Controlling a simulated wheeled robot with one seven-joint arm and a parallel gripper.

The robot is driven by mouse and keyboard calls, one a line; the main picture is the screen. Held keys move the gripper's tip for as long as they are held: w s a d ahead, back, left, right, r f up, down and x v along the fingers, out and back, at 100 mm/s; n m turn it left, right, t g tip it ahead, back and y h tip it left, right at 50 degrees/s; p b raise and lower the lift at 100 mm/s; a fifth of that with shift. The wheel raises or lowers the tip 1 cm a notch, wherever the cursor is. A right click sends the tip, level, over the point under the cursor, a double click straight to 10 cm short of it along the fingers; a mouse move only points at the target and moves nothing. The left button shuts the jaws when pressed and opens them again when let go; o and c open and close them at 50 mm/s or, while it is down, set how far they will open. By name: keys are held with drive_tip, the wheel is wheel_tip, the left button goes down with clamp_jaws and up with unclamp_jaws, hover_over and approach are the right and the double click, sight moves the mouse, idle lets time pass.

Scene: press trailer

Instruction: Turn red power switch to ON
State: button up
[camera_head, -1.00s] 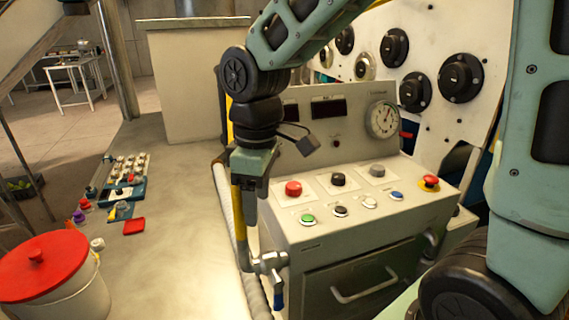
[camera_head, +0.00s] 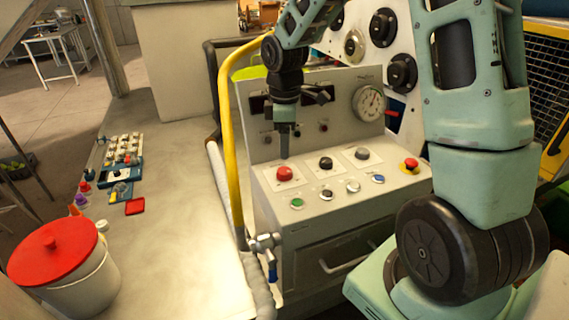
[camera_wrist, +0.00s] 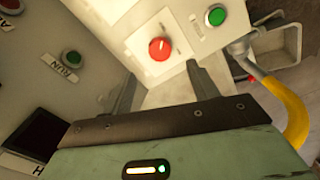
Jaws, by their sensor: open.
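The red switch (camera_head: 285,173) is a round red knob on a white plate at the left of the sloped control panel (camera_head: 345,201). It also shows in the wrist view (camera_wrist: 160,48), just beyond my gripper's fingers. My gripper (camera_head: 284,157) points down just above and behind the red knob in the head view. In the wrist view my gripper (camera_wrist: 163,82) has its two fingers spread apart with nothing between them. The fingers look clear of the knob. I cannot read any ON marking by it.
A green button (camera_head: 297,203) sits in front of the red knob, and a black knob (camera_head: 326,163) to its right. A red mushroom button (camera_head: 411,164) is farther right. A yellow pipe (camera_head: 229,150) rises left of the console. A pressure gauge (camera_head: 368,103) stands behind.

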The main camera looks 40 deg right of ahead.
sight(284, 170)
wheel_tip(284, 170, down, 8)
drive_tip(key=shift+f+p, duration=0.1)
drive_tip(key=shift+p, duration=0.45)
drive_tip(key=c, duration=1)
